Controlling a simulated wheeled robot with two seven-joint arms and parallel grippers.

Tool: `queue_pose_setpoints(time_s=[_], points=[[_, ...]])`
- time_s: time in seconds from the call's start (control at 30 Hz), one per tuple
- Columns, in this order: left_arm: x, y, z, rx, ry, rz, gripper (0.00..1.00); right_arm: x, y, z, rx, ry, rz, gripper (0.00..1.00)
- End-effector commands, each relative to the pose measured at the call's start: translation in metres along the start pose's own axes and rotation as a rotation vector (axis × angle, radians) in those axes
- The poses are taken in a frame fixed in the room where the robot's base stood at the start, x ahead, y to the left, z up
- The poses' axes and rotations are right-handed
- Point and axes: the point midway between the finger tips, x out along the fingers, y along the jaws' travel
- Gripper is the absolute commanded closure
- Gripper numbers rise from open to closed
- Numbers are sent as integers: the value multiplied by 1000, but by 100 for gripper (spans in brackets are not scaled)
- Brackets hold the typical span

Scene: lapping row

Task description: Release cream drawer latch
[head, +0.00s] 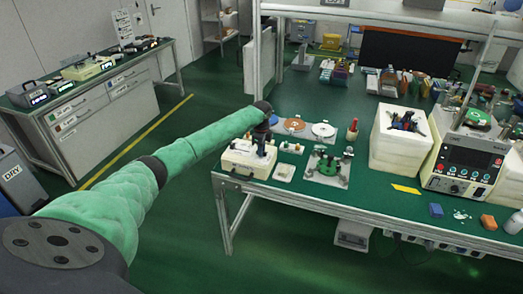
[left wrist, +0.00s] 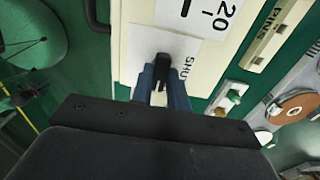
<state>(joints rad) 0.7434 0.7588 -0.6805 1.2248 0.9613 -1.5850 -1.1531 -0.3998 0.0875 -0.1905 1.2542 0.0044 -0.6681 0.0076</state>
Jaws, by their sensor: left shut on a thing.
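A cream box (head: 235,158) stands at the left front corner of the green bench. In the left wrist view its cream face (left wrist: 132,55) fills the upper middle, with a white label reading "SHU" and another with "20". A small dark latch (left wrist: 163,62) stands up on the "SHU" label. My left gripper (left wrist: 163,78) is shut on the dark latch, its blue-grey fingers on both sides of it. In the head view my left gripper (head: 263,142) is small and over the cream box. The drawer itself cannot be made out. My right gripper is not in view.
Beside the cream box are a square metal plate with a green disc (head: 328,167), a small pale block (head: 284,172) and orange and white discs (head: 323,130). A white foam block (head: 395,150) and a control unit (head: 462,168) stand further right. The bench front right of the plate is partly clear.

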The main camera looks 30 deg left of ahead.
Motion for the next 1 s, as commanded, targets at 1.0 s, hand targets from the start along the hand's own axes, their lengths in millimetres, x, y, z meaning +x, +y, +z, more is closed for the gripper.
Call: queue_pose_setpoints(time_s=[1.0], points=[[-44,-1,1,0,-1,-3,62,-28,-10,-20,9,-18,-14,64]])
